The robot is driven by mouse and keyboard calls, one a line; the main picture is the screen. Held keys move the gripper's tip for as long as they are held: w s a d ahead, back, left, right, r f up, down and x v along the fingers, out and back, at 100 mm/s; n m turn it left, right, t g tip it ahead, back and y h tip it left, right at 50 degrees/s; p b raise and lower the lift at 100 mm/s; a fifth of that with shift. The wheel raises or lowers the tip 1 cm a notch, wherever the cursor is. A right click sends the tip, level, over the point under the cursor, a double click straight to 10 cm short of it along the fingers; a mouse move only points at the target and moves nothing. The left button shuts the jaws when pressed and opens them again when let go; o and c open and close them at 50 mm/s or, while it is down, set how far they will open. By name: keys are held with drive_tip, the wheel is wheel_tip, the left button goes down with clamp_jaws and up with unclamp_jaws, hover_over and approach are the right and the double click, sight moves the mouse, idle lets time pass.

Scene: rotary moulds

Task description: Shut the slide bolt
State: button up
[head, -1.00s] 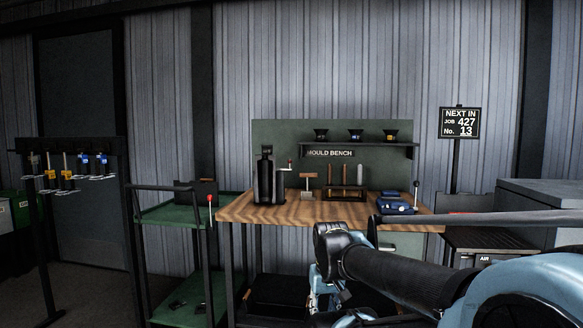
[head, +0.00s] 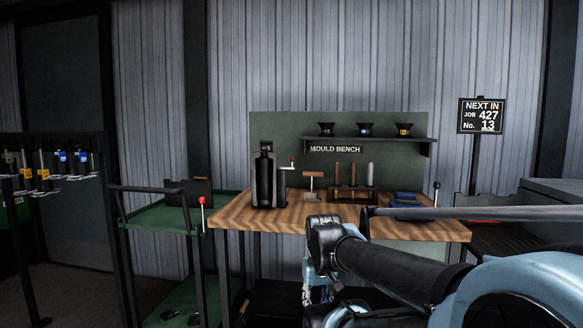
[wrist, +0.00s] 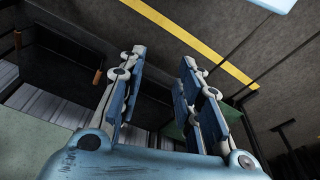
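I cannot make out a slide bolt in either view. In the wrist view my gripper (wrist: 163,57) is open, with its two blue-padded fingers apart and nothing between them. It points down over the dark floor. In the head view my arm reaches in from the lower right in front of the bench's right part, and its bent end hides part of the bench front. On the mould bench (head: 244,221) stands a tall black device (head: 267,180) with a side crank (head: 289,165). The gripper is apart from the bench things.
A green trolley (head: 160,219) with a red-knobbed lever (head: 202,201) stands left of the bench. A rack (head: 45,140) of hanging tools is at far left. A blue item (head: 408,200) lies on the bench's right. A job sign (head: 482,116) stands behind. A yellow line (wrist: 185,35) crosses the floor.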

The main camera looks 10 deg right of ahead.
sight(292, 162)
drive_tip(key=w+a+r+n+t+y, duration=0.1)
drive_tip(key=w+a+r+n+y, duration=0.3)
drive_tip(key=w+r, duration=0.6)
drive_tip(key=w+r+n+y, duration=0.1)
drive_tip(key=w+r+y, duration=0.4)
drive_tip(key=w+r, duration=0.4)
drive_tip(key=w+d+r+n+t+y, duration=0.3)
drive_tip(key=w+d+r+n, duration=0.1)
drive_tip(key=w+d+r, duration=0.4)
drive_tip(key=w+d+r+n+t+y, duration=0.35)
drive_tip(key=w+d+r, duration=0.35)
drive_tip(key=d, duration=0.4)
drive_tip(key=shift+m+g, duration=0.25)
drive_tip(key=shift+g, duration=0.2)
drive_tip(key=x, duration=1.7)
drive_tip(key=shift+w+a+f, duration=0.15)
drive_tip(key=shift+w+f, duration=0.1)
drive_tip(key=shift+w, duration=0.15)
clamp_jaws()
